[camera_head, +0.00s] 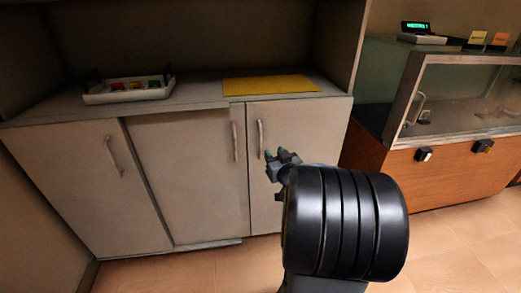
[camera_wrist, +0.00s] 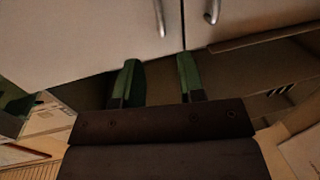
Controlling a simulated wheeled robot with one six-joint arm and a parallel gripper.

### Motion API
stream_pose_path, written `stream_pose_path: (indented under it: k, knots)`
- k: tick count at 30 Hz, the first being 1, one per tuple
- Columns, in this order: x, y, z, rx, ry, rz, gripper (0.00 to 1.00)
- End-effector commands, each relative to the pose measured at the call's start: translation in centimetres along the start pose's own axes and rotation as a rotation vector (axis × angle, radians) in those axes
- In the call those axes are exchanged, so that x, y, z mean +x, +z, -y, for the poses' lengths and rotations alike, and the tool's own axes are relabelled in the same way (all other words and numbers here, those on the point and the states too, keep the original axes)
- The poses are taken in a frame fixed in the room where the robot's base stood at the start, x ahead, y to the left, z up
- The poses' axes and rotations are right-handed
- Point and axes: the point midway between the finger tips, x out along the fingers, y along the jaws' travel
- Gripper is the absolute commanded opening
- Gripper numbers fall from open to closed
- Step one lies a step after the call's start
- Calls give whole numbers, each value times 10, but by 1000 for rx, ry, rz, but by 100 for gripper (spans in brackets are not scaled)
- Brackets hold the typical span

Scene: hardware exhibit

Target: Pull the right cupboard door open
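The right cupboard door (camera_head: 300,130) is pale and looks closed. Its upright bar handle (camera_head: 260,139) is near its left edge. My gripper (camera_head: 283,157) is in front of this door, just right of and slightly below the handle in the head view. The wrist view looks turned over; there the right door (camera_wrist: 80,40) fills the upper left, with its handle (camera_wrist: 160,16) at the top. The green-tipped fingers (camera_wrist: 159,78) are apart with nothing between them, and the handle lies beyond them. My arm hides the door's lower right part.
The middle door (camera_head: 185,170) has a handle (camera_head: 235,141) close to the right door's handle. A left door (camera_head: 85,180) has its own handle. A tray (camera_head: 128,97) and a yellow mat (camera_head: 270,85) lie on the counter. A glass display case (camera_head: 455,100) stands at the right.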

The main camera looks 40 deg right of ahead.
Motion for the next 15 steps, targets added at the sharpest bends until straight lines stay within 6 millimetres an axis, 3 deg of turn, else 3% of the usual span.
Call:
stream_pose_path:
  k: [1, 7, 15]
  knots:
    - [0, 7, -2, 4, -3, -12, 36]
    - [18, 8, -3, 9, -16, -33, 36]
    - [70, 7, -2, 8, -16, -32, 36]
